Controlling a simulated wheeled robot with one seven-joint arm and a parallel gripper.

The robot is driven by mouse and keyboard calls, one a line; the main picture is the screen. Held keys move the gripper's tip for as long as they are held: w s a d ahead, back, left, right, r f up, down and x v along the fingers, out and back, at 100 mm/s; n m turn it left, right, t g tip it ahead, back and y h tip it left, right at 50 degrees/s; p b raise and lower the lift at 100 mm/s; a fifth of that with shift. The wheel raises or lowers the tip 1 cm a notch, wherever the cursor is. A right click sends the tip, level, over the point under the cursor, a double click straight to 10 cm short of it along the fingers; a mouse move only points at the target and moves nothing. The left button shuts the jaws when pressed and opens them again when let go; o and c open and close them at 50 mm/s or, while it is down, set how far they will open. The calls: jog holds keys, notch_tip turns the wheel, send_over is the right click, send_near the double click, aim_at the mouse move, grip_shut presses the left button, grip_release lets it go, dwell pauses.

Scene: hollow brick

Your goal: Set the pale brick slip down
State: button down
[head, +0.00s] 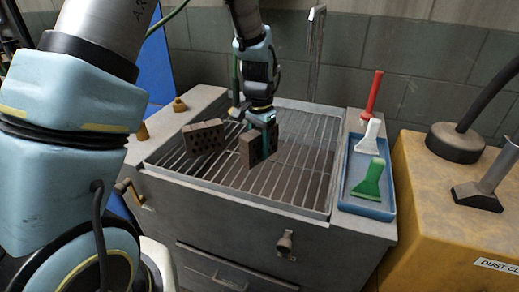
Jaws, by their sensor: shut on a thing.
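My gripper (268,132) points down over the middle of a metal grate (300,170) and is shut on a brown-grey brick slip (250,150). The held piece stands upright on edge, low over the bars, and my fingers hide part of its face. I cannot tell whether its lower edge touches the grate. It looks dark rather than clearly pale. A second brown-grey brick (205,137) with rows of holes stands upright at the left of the grate, apart from the held one.
A blue tray (346,204) at the right holds a green-handled scraper (370,180), a white tool (368,138) and a red-handled one (374,92). A yellow dust collector (440,220) stands further right. The grate's front and right are clear. A tap post (315,50) rises behind.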

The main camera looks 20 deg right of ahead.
jog(key=shift+f, duration=1)
jog(key=shift+f, duration=0.1)
jog(key=shift+c, duration=2.1)
grip_release()
